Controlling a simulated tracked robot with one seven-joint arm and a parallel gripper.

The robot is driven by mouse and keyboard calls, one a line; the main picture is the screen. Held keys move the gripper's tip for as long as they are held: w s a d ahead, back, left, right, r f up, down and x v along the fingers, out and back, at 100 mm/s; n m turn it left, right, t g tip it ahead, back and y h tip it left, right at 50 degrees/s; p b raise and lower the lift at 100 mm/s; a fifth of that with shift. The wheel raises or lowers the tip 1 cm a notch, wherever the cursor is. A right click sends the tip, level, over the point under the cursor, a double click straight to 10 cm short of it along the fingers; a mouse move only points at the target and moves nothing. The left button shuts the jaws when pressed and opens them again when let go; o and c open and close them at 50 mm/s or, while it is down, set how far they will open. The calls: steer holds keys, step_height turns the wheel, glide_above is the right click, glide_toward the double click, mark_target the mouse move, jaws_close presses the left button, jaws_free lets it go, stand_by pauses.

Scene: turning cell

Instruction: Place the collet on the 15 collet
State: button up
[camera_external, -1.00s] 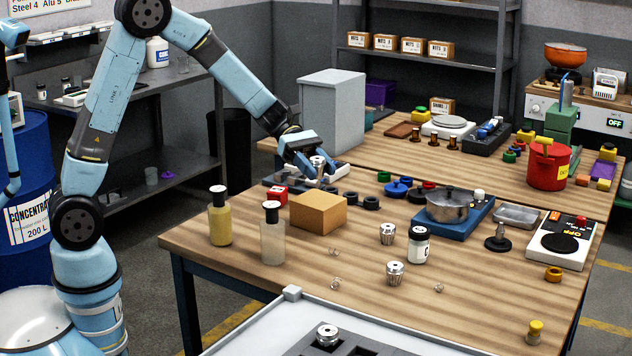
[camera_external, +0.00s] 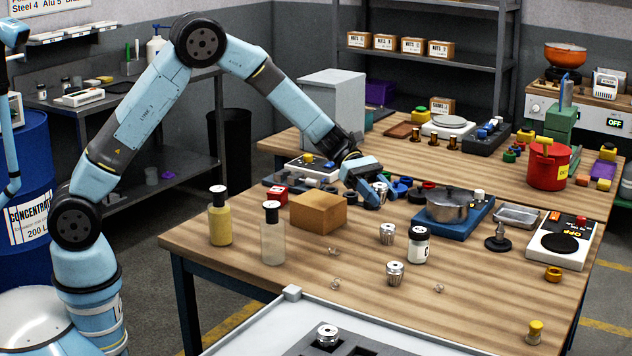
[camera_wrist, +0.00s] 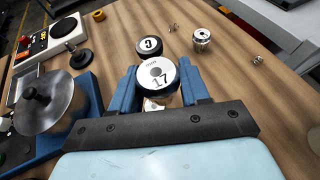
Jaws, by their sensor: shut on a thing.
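One silver collet (camera_external: 387,233) stands on the table just left of a white jar with a black lid. Another collet (camera_external: 395,273) stands nearer the front; a collet (camera_wrist: 202,37) also shows beyond the jar in the wrist view. A further collet (camera_external: 326,335) sits in the grey tray at the front. I can read no 15 on any collet.
The white jar (camera_external: 419,246) is close to the standing collets. The pot (camera_external: 447,205) on its blue base, a cardboard box (camera_external: 318,212) and two bottles crowd the table. Small clear pieces lie in front. The table's front right is fairly clear.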

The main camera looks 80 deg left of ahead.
mark_target(388, 226)
steer(key=shift+w+d+f, duration=0.1)
steer(key=shift+w+f, duration=1.05)
steer(key=shift+f, duration=0.3)
steer(key=shift+w+f, duration=0.1)
steer(key=shift+f, duration=1.5)
steer(key=o, duration=1.2)
steer(key=shift+f, duration=0.1)
steer(key=shift+c, duration=0.2)
